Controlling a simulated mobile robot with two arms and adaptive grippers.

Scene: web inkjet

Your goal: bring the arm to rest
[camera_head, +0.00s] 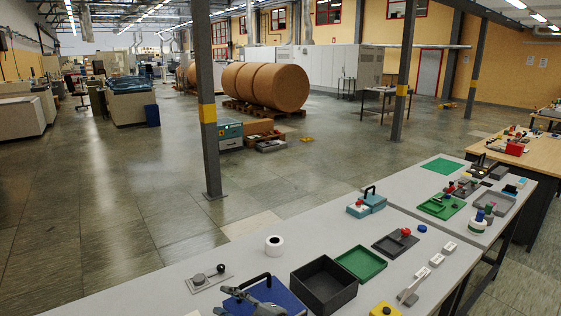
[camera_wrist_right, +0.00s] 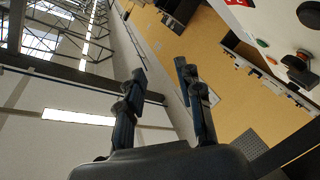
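My right gripper (camera_head: 226,301) shows at the bottom edge of the head view, in front of the blue box with a black handle (camera_head: 286,298). Its two dark fingers also show in the right wrist view (camera_wrist_right: 162,88). They stand apart with nothing between them. I cannot tell its exact height over the table. Most of the right arm is out of the frame. My left gripper and arm are not in the head view.
The long grey table (camera_head: 235,262) carries a black open bin (camera_head: 323,285), a green tray (camera_head: 361,264), a white roll (camera_head: 274,245) and a grey plate with a knob (camera_head: 209,277). A yellow block (camera_head: 385,309) is at the front. Open floor lies beyond the table.

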